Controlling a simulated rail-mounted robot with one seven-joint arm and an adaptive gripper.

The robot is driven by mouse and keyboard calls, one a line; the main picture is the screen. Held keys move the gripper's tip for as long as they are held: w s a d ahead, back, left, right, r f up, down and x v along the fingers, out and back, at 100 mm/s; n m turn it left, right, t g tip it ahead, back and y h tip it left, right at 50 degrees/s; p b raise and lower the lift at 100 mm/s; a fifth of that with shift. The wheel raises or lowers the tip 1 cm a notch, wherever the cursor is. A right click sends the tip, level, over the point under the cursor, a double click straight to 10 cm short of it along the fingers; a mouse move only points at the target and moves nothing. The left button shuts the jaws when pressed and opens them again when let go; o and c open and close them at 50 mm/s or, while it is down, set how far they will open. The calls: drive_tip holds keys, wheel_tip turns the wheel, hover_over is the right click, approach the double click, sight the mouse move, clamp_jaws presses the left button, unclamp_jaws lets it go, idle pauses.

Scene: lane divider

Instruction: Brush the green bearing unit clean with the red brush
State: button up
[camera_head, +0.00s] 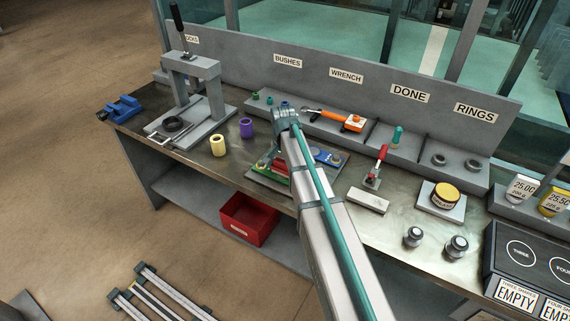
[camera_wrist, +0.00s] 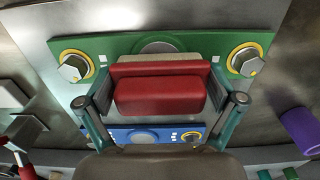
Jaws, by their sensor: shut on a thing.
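The green bearing unit (camera_wrist: 112,46) lies on a grey plate, with a grey round part in its middle and a hex bolt in a yellow ring at each end. It also shows in the head view (camera_head: 263,166), partly behind my arm. My gripper (camera_wrist: 162,98) is shut on the red brush (camera_wrist: 160,92), one teal finger at each end of it. The brush's pale bristle side lies over the near middle of the green unit and covers part of it. I cannot tell whether the bristles touch. The red brush also shows in the head view (camera_head: 280,166).
A blue unit (camera_wrist: 143,136) lies beside the green one. A purple bush (camera_head: 247,128) and a yellow bush (camera_head: 218,146) stand to the left. A red toggle clamp (camera_head: 376,168) stands to the right, by a pale block (camera_head: 367,200). A grey press (camera_head: 192,92) stands farther left.

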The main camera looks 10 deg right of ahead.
drive_tip(key=shift+s+a, duration=0.85)
drive_tip(key=shift+s, duration=0.15)
drive_tip(key=shift+w+d, duration=0.15)
drive_tip(key=shift+w, duration=0.2)
drive_tip(key=shift+w+d, duration=1.1)
drive_tip(key=shift+w+d+r, duration=0.1)
drive_tip(key=shift+w+d, duration=0.1)
drive_tip(key=shift+d, duration=0.05)
wheel_tip(320, 180, up, 4)
drive_tip(key=shift+s+f+p, duration=0.1)
drive_tip(key=shift+f+p, duration=0.05)
drive_tip(key=shift+p, duration=0.8)
drive_tip(key=shift+r+p, duration=1.35)
drive_tip(key=shift+r, duration=0.9)
